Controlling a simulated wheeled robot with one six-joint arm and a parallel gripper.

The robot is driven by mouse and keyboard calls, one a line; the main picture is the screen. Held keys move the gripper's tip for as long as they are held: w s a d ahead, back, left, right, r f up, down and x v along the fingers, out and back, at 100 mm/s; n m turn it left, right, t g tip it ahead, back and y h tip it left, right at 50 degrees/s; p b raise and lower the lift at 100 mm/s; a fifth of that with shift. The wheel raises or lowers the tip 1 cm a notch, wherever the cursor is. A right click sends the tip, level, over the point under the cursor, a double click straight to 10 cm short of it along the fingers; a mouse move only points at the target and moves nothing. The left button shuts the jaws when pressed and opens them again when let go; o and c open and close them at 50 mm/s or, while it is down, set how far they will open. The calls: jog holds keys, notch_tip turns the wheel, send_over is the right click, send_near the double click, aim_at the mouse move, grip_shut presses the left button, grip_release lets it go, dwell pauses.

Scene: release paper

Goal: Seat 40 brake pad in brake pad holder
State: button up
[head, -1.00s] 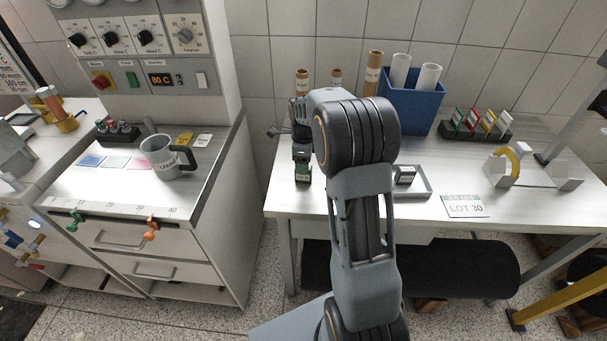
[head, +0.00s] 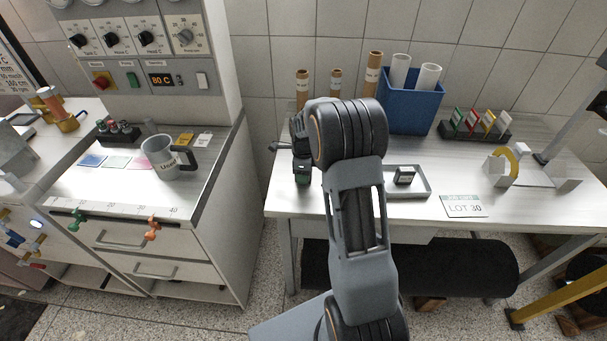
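My gripper (head: 301,150) points down over the left part of the white table, mostly seen from behind and partly covered by my arm. A small dark green block (head: 303,180) shows directly below it, at or near the tabletop. I cannot tell whether the fingers are closed on it, and no number on it can be read. A dark block with a pale label (head: 404,175) sits in a shallow grey tray (head: 424,192) to the right of my arm. I cannot tell which of these is the 40 brake pad or its holder.
A blue bin (head: 412,108) with white rolls and several brown rolls stand at the back. A black rack with coloured cards (head: 476,127), a yellow tape roll (head: 512,165) and a LOT 30 card (head: 464,206) lie to the right. A grey mug (head: 160,157) stands on the left cabinet.

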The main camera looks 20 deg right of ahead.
jog(key=c, duration=0.7)
jog(key=shift+r, duration=0.1)
jog(key=shift+r, duration=0.55)
notch_tip(320, 180, up, 2)
jog(key=shift+s+r, duration=0.15)
jog(key=shift+r, duration=0.1)
jog(key=s+a+r, duration=0.1)
jog(key=s+r, duration=0.2)
jog(key=s, duration=0.1)
jog(key=s+a+r+b, duration=0.1)
jog(key=s+r, duration=0.2)
jog(key=s, duration=0.1)
jog(key=s+a+r+b, duration=0.1)
jog(key=s+a+r, duration=0.1)
jog(key=s, duration=0.3)
jog(key=shift+a+r, duration=0.1)
jog(key=shift+r, duration=0.55)
